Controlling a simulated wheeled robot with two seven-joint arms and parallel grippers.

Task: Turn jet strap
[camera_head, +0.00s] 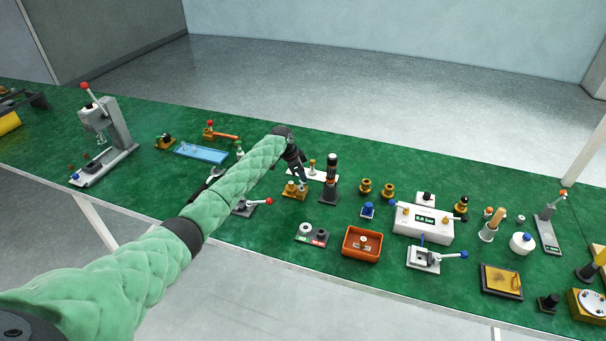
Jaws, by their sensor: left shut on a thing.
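My left arm, in a green padded sleeve, reaches in from the left. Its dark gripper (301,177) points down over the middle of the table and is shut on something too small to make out. Just below it is a small brass fixture (294,190). A white plate (320,175) with a small brass post lies right beside the gripper, partly hidden by it. A dark upright tool (331,178) with an orange band stands just to the right. I cannot tell which part is the jet strap. My right gripper is not in view.
The green table (400,160) carries many small fixtures. A grey press (108,140) with a red-knobbed lever stands at the left. An orange tray (362,257), a white gauge box (423,236) and a lever clamp (430,258) stand at front right. The back strip is clear.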

